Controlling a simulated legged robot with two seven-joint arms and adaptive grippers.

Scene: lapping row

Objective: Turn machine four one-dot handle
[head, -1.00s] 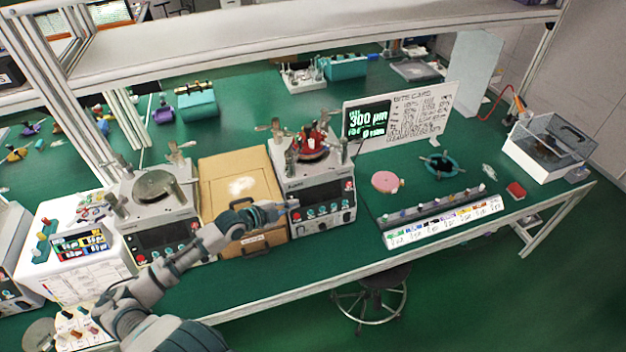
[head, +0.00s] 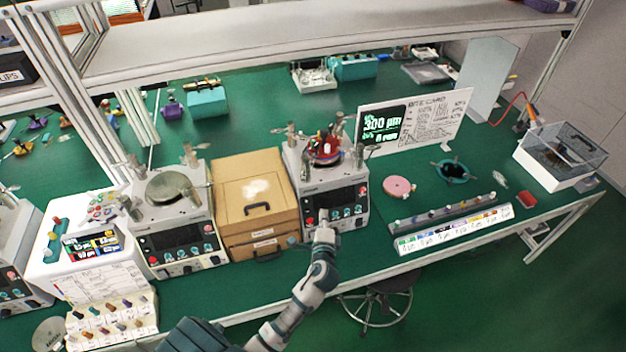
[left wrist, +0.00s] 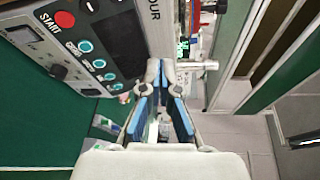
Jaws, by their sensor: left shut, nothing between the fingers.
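The lapping machine that seems to be machine four (head: 335,198) stands right of the cardboard box in the head view. Its front panel (left wrist: 95,45) shows in the left wrist view with a red START button and part of a label reading "OUR". Several metal handles, one of them at the front left (head: 306,168), stand around its red-topped plate; their dots are too small to read. My left gripper (head: 322,236) is low in front of this machine's panel. In the left wrist view its blue-padded fingers (left wrist: 165,72) are shut and empty, close to a pale metal T-shaped piece (left wrist: 197,66).
The cardboard box (head: 255,195) and another lapping machine (head: 178,215) stand to the left. A pink disc (head: 398,187) and a strip of coloured labels (head: 455,228) lie to the right. A shelf (head: 300,40) spans above the bench. A stool (head: 378,290) stands below the front edge.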

